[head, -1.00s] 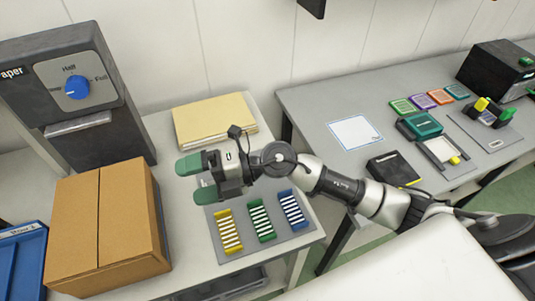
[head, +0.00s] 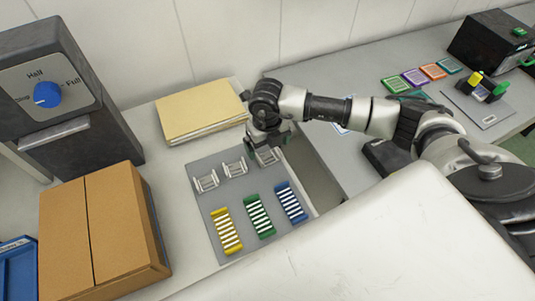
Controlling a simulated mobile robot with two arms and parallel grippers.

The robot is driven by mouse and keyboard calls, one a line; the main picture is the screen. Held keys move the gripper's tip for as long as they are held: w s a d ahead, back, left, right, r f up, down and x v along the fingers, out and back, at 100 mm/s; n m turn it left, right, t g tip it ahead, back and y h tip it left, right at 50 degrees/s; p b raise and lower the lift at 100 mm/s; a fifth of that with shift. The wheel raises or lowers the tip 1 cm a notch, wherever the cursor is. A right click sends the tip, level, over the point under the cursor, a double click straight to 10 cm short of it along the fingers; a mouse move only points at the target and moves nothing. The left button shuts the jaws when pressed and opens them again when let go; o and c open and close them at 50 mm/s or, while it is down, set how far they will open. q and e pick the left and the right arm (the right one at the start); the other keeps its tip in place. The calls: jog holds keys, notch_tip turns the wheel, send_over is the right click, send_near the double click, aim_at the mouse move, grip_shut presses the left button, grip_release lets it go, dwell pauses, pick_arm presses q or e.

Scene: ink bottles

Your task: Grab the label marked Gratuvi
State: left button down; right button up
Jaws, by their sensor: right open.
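No lettering reading Gratuvi is legible, so I cannot tell which item is that label. My right gripper (head: 267,146) points down, open, over the rightmost of three small white-and-grey holders (head: 267,157) on a grey mat (head: 215,208). Its fingers partly hide that holder; I cannot tell if they touch it. The other two holders, the left one (head: 205,182) and the middle one (head: 235,168), stand free. In front of them are yellow (head: 227,231), green (head: 260,216) and blue (head: 291,202) striped racks. My left gripper is not in view.
A cardboard box (head: 98,230) and a dark dial machine (head: 62,105) stand at left. Cream folders (head: 201,112) lie behind the mat. A second table (head: 330,75) at right holds several coloured cards and a black box (head: 488,44). My right arm crosses above the gap between tables.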

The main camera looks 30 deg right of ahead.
aim_at(268, 158)
jog(key=f+p, duration=0.1)
jog(key=f, duration=0.1)
jog(key=f+p, duration=0.1)
jog(key=f, duration=0.1)
jog(key=shift+w+d+f, duration=0.15)
jog(key=shift+d+f, duration=0.05)
jog(key=shift+f, duration=0.5)
jog(key=c, duration=1)
jog(key=shift+w+r, duration=0.1)
jog(key=shift+r, duration=0.05)
